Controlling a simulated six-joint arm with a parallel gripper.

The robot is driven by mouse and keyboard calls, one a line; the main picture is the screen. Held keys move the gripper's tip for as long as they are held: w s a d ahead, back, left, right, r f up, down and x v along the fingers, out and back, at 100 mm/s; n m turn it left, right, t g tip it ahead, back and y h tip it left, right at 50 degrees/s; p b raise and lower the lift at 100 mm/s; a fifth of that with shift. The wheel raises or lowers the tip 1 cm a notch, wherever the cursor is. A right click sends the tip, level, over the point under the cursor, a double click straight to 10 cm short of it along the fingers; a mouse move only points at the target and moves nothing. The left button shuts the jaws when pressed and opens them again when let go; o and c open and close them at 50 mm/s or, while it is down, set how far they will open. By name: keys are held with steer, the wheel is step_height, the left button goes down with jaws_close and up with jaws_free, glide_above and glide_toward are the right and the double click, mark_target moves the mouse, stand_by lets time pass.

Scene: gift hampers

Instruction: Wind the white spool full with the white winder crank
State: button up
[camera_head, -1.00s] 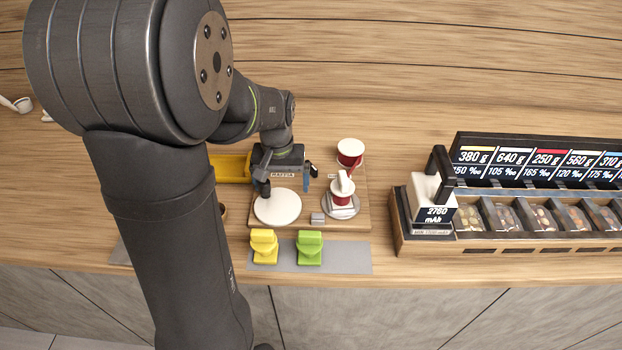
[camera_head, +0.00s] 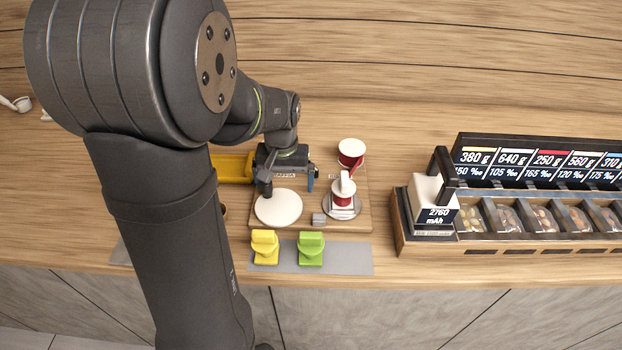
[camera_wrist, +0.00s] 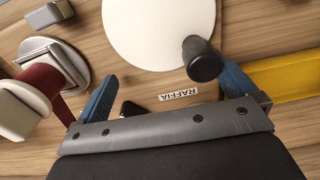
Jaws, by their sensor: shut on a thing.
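The white winder crank (camera_head: 278,208) is a flat white disc with an upright black handle. It also shows in the wrist view (camera_wrist: 150,38), with the handle rising near my right-hand blue finger. My gripper (camera_head: 288,182) is over the back edge of the disc, shut on the handle; in the wrist view (camera_wrist: 168,85) its fingers look wide apart, so the contact is unclear. A white-flanged spool (camera_head: 343,190) with red ribbon stands on a grey round plate, right of the crank. A red ribbon runs to it from a second white-topped red spool (camera_head: 351,148) behind.
A RAFFIA label (camera_wrist: 178,95) is on the board by the crank. A small grey block (camera_head: 318,219) sits between crank and spool. Yellow (camera_head: 265,247) and green (camera_head: 311,248) pieces stand on a grey mat in front. A yellow box (camera_head: 232,168) is left; a compartment rack (camera_head: 520,250) is right.

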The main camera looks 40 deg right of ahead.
steer(key=shift+s+d+r, duration=0.1)
steer(key=shift+s+r, duration=0.3)
steer(key=shift+s, duration=0.25)
steer(key=shift+s+r, duration=0.15)
steer(key=shift+r, duration=0.35)
steer(key=shift+s+r, duration=0.15)
steer(key=shift+r, duration=0.35)
steer(key=c, duration=0.4)
steer(key=shift+w+r, duration=0.15)
steer(key=shift+r, duration=0.25)
steer(key=shift+c, duration=0.2)
steer(key=shift+w+r, duration=0.1)
steer(key=shift+r, duration=2.65)
step_height(320, 180, up, 17)
steer(key=shift+r, duration=0.2)
